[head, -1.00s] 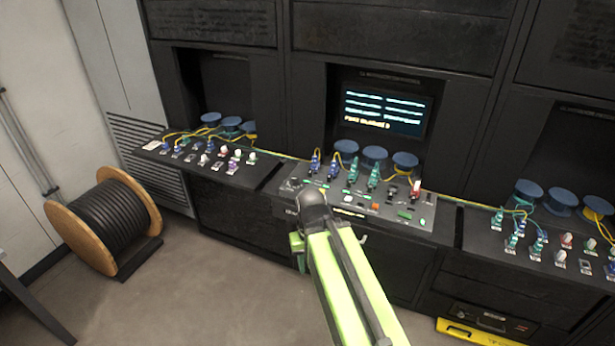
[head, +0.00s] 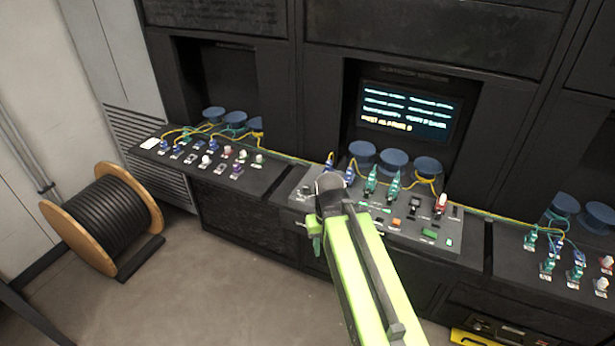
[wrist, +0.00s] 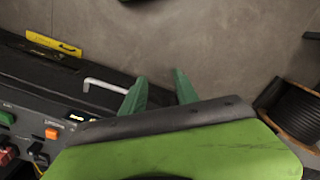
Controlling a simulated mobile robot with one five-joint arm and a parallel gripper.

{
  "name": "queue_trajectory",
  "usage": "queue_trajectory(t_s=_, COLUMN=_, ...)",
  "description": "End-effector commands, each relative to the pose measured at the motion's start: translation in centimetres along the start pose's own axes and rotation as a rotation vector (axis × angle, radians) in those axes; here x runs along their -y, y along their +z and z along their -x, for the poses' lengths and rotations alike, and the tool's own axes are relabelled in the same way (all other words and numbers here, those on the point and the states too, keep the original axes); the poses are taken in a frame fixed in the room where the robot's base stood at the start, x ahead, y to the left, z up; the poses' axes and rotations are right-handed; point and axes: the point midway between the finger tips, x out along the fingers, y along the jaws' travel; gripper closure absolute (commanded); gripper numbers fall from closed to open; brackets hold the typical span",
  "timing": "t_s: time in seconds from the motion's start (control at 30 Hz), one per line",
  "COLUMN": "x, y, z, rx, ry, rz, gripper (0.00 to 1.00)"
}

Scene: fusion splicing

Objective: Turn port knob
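The middle console panel (head: 462,238) carries several knobs, plugs and buttons. I cannot tell which one is the port knob. A red-and-white knob (head: 440,205) stands at its right, with a black control (head: 414,207) beside it. Teal plugs (head: 371,180) stand upright behind. My gripper (wrist: 160,75) shows two green fingers spread apart with nothing between them. In the wrist view it points at the floor, beside the console's front edge. In the head view my arm covers part of the console's front left, and the fingers are mostly hidden. The wrist view also shows a black knob (wrist: 38,152).
A lit screen (head: 408,110) is behind the console. Blue spools (head: 394,160) stand below it. Side consoles (head: 170,165) flank it. A cable drum (head: 103,218) stands on the floor at left. A pale handle (wrist: 105,86) sticks out from the console front. The floor (head: 230,285) in front is clear.

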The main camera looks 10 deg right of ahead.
Motion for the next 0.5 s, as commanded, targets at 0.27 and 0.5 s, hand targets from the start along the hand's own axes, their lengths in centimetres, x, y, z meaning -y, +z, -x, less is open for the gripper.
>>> queue_trajectory(t_s=0.27, x=0.0, y=-0.9, z=0.8, rx=0.000, ry=0.000, rz=-0.005, gripper=0.49)
queue_trajectory(t_s=0.5, x=0.5, y=-13.0, z=9.3, rx=0.000, ry=0.000, rz=-0.089, gripper=0.47)
